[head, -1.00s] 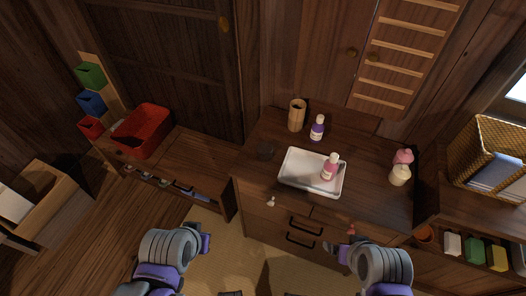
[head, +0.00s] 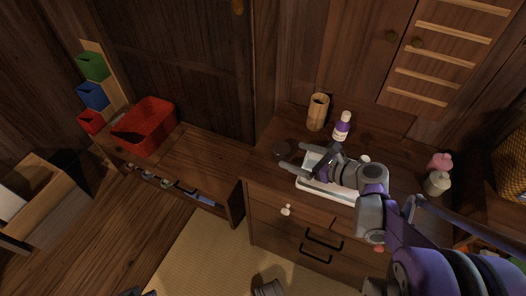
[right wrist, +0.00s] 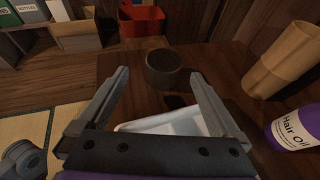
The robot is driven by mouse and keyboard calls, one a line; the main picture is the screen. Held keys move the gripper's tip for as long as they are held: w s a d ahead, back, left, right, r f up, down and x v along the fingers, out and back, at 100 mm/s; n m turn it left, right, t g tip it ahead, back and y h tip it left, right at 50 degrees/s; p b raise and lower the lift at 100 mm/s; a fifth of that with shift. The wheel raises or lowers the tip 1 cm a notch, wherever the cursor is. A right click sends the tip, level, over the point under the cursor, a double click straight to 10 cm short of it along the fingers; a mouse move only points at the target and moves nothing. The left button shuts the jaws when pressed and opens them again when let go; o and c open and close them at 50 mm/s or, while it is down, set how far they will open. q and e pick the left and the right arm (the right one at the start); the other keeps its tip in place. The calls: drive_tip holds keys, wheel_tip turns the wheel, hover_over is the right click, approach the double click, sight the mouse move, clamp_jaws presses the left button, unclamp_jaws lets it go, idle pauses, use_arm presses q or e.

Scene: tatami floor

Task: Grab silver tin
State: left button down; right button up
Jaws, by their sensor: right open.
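The tin shows as a small dark round pot (head: 283,150) on the cabinet top, left of the white tray. In the right wrist view the same dark round tin (right wrist: 163,67) stands upright ahead of the jaws, centred between the fingertips. My right gripper (head: 296,156) is open and empty, reaching over the white tray from the right, its fingertips close to the tin. It also shows in the right wrist view (right wrist: 160,78). I cannot tell whether the fingertips are level with the tin. My left gripper does not show clearly.
The white tray (head: 312,187) lies under my right gripper, partly hidden. A purple bottle (head: 341,129) and a wooden cup (head: 317,111) stand behind. Pink and cream bottles (head: 437,183) stand to the right. A red bin (head: 145,125) sits on the low bench.

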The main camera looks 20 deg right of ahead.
sight(286, 153)
drive_tip(key=b+x, duration=0.1)
drive_tip(key=x, duration=0.3)
drive_tip(key=shift+f, duration=0.1)
drive_tip(key=shift+d+b+x, duration=0.15)
drive_tip(key=shift+b+x, duration=0.25)
drive_tip(key=shift+x, duration=1.1)
drive_tip(key=shift+d+b+x, duration=0.15)
drive_tip(key=shift+b+x, duration=0.2)
drive_tip(key=shift+x, duration=1.15)
drive_tip(key=shift+w+r, duration=0.1)
drive_tip(key=shift+r, duration=0.15)
drive_tip(key=c, duration=1.4)
